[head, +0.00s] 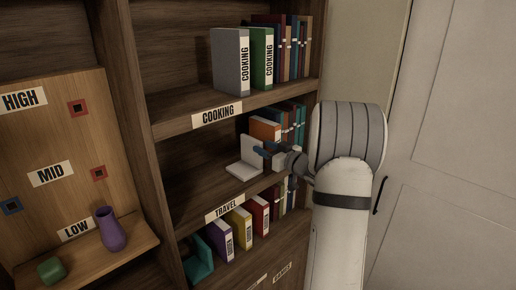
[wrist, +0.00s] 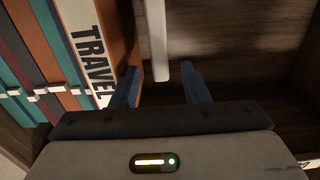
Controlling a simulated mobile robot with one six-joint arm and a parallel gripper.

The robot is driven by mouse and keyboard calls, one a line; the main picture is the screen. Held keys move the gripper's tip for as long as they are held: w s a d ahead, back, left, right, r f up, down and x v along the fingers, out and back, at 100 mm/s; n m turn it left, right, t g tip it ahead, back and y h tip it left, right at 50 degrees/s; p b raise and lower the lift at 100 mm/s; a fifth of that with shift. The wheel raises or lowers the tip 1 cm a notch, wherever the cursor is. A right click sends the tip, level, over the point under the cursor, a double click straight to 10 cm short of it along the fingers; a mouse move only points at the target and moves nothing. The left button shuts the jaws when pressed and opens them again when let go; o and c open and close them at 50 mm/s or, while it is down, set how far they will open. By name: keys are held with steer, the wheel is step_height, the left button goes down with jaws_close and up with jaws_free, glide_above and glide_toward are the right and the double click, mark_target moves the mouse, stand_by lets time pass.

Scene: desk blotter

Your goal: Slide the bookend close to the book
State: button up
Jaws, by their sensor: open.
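The white L-shaped bookend (head: 243,171) stands on the middle shelf, left of the orange TRAVEL book (head: 265,129). In the wrist view its upright plate (wrist: 156,40) shows nearly edge-on, apart from the book (wrist: 125,38). My gripper (head: 263,149) is at the front of this shelf, beside the bookend. Its blue fingers are open (wrist: 159,84), with the plate's near end between or just beyond the tips. The left finger is close to the book; I cannot tell whether it touches. Part of the bookend is hidden behind the gripper.
Several books (wrist: 38,50) stand right of the orange book in the head view. The shelf left of the bookend is clear. A wooden side panel (head: 125,75) stands at left.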

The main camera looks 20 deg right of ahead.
steer(key=shift+v, duration=1.7)
steer(key=shift+a, duration=0.1)
